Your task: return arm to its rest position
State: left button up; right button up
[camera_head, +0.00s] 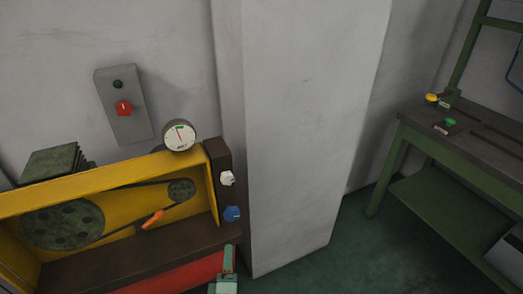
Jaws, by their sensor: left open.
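What seems to be my left gripper (226,272) shows only in small part at the bottom edge, just beside the right end of the yellow machine. It is open, and nothing shows held in it. Most of it and its arm are out of view. My right gripper is not in view.
A yellow machine (120,171) with belt pulleys, an orange handle (153,220) and a dial (180,135) fills the lower left. A grey switch box (124,108) is on the wall. A pale pillar (305,130) stands mid-picture. A green bench (410,139) is at right; green floor lies between.

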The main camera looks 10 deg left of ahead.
pick_arm(q)
jog(key=s+d+r+m+g+h, duration=0.3)
jog(key=s+m+g+h, duration=0.4)
jog(key=m, duration=1.2)
jog(key=s+a+r+m+g+y, duration=0.1)
jog(key=s+a+r+m+y, duration=0.1)
jog(key=s+a+m+y, duration=0.3)
jog(key=s+a+r+g, duration=0.1)
jog(key=s+a+r, duration=0.1)
jog(key=a, duration=0.5)
jog(key=s+a+r+m+g+y, duration=0.2)
jog(key=s+a+m+y, duration=0.15)
jog(key=a, duration=0.25)
jog(key=s+d+f+n+g+h, duration=0.1)
jog(key=s+d+f+h, duration=0.15)
jog(key=f, duration=1.05)
jog(key=s+d+f+g+h, duration=0.15)
jog(key=s+f, duration=0.25)
jog(key=f, duration=1)
jog(key=s+f+n+g, duration=0.1)
jog(key=s+f, duration=0.6)
jog(key=s, duration=0.2)
jog(key=s+f+n+g, duration=0.2)
jog(key=s+f, duration=0.5)
jog(key=s, duration=0.3)
jog(key=shift+s+d+f+h, duration=0.15)
jog(key=shift+s+d+h, duration=0.15)
jog(key=shift+d+h, duration=0.15)
jog(key=shift+a, duration=0.1)
